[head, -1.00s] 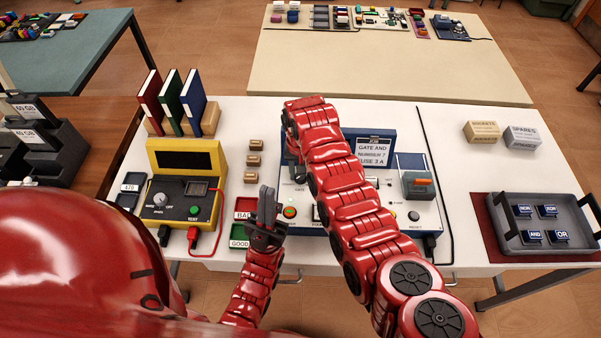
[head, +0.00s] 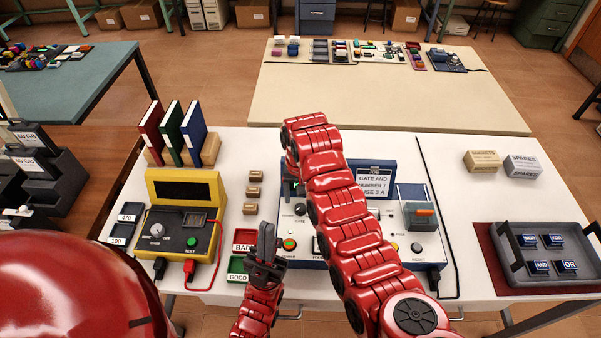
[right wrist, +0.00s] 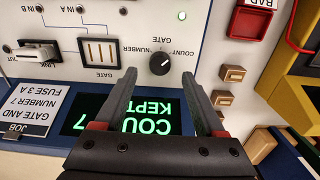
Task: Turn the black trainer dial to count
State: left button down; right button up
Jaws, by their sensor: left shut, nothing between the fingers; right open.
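The black trainer dial (right wrist: 160,63) sits on the trainer's white panel, between the COUNT and NUMBER labels, in the upside-down right wrist view. Its white mark appears to slant toward the COUNT side. In the head view the dial (head: 299,209) shows just left of my right arm. My right gripper (right wrist: 159,74) is open, its two fingertips straddling the space just below the dial in the picture. A green-lit display (right wrist: 150,115) is partly covered by the fingers. My left gripper (head: 267,232) is shut and empty beside the trainer's left edge.
A yellow tester (head: 185,186), several small wooden blocks and a grey tray (head: 565,284) of labelled gates stand on the white table.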

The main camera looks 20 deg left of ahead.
notch_tip(320, 180, up, 6)
jog(key=p, duration=0.3)
notch_tip(320, 180, up, 6)
jog(key=f, duration=0.1)
send_over(301, 206)
jog(key=shift+s+r, duration=0.2)
jog(key=shift+r, duration=1)
jog(key=shift+w, duration=0.1)
